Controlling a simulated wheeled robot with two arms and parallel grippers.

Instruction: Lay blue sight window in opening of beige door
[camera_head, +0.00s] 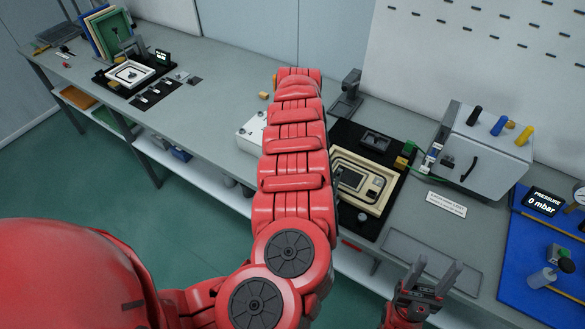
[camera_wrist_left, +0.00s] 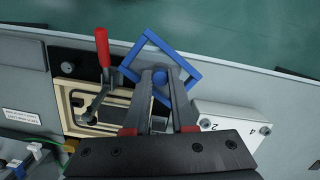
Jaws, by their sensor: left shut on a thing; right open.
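The blue sight window (camera_wrist_left: 188,62) is a square blue frame in the left wrist view. My left gripper (camera_wrist_left: 160,80) is shut on its middle part and holds it turned at an angle. The beige door (camera_head: 378,201) lies on a black fixture in the head view, partly hidden by my left arm. It also shows in the left wrist view (camera_wrist_left: 70,128), left of the window and partly covered by my gripper. My left gripper and the window are hidden in the head view. My right gripper (camera_head: 437,270) is open and empty near the table's front edge.
A red-handled clamp (camera_wrist_left: 103,48) stands at the door. A white numbered block (camera_wrist_left: 222,118) is right of my left gripper. A grey box with coloured knobs (camera_head: 485,145) and a blue gauge board (camera_head: 520,285) stand right of the door. An empty tray outline (camera_head: 425,262) lies before them.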

